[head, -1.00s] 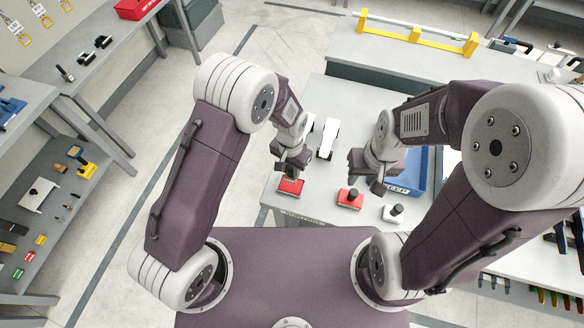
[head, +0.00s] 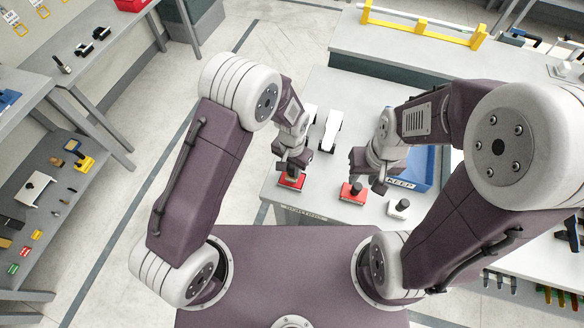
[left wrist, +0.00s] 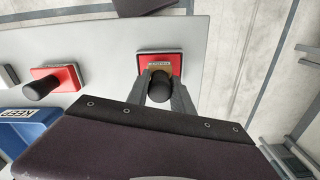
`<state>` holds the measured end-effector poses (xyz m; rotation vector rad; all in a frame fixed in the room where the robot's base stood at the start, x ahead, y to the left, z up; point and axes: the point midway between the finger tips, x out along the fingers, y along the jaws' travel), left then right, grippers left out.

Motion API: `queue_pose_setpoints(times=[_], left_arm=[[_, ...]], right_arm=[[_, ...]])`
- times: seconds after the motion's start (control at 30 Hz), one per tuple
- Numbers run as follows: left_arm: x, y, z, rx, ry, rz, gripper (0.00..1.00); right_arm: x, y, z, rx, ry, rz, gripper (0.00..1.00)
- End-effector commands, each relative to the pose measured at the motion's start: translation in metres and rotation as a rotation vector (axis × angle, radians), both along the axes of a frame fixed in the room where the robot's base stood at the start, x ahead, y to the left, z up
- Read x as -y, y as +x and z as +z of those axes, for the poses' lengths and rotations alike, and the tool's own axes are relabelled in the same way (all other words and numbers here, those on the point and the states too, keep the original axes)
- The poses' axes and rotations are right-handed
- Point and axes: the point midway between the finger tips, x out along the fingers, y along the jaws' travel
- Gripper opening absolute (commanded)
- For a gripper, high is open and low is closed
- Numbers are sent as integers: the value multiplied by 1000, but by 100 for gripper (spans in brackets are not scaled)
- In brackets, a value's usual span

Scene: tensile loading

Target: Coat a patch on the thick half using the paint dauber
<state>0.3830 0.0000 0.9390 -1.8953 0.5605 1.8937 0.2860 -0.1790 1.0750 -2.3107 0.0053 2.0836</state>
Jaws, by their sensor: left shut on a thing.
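My left gripper (head: 292,170) is over a red block (head: 291,182) near the front left edge of the table. In the left wrist view my left gripper (left wrist: 160,88) is shut on an upright black knob-like handle (left wrist: 160,88), which I take for the paint dauber. Below the handle is a brown part on the labelled red block (left wrist: 164,62); the contact between them is hidden. Two pale pieces with dark parts (head: 330,133) lie behind on the table, partly covered by my left arm; I cannot tell which is the thick half. My right gripper (head: 376,182) hangs empty-looking above the table; its opening is unclear.
A blue tray marked KEEP (head: 424,168) lies beyond my right gripper. Table between the red blocks is clear.

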Motion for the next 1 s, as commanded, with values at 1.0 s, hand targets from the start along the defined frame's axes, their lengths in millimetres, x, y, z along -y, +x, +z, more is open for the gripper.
queue_pose_setpoints(times=[1.0], left_arm=[[0,0,-10,0,0,0,0]], right_arm=[[0,0,-7,0,0,0,36]])
